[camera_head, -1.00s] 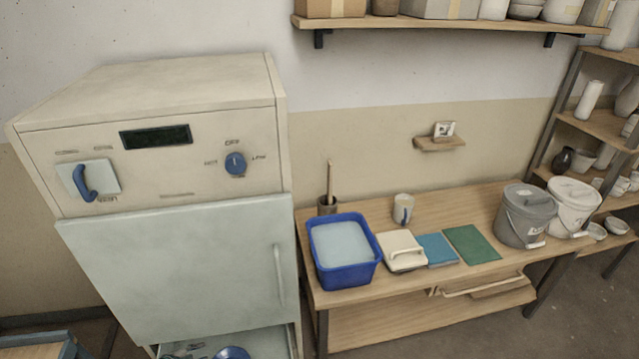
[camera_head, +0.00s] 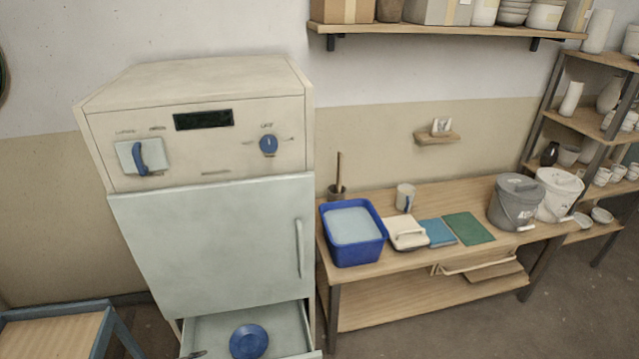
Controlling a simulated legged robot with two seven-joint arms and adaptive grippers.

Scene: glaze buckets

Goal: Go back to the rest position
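Neither of my grippers shows in the head view, and no arm of mine is in the picture. A grey lidded bucket (camera_head: 515,203) and a white lidded bucket (camera_head: 558,194) stand side by side at the right end of the wooden workbench (camera_head: 400,262). A blue tub (camera_head: 355,252) with pale content stands at the bench's left end. A cream lidded box (camera_head: 408,233), a blue tile (camera_head: 438,232) and a green tile (camera_head: 468,229) lie between them. A cup (camera_head: 405,197) stands behind.
A tall pale cabinet (camera_head: 220,235) with a blue lever and knob stands at left. Its bottom drawer (camera_head: 205,335) is open with a blue round dish (camera_head: 249,341) inside. A stool or low table (camera_head: 50,340) is at lower left. A shelf rack (camera_head: 590,125) with pottery stands at right.

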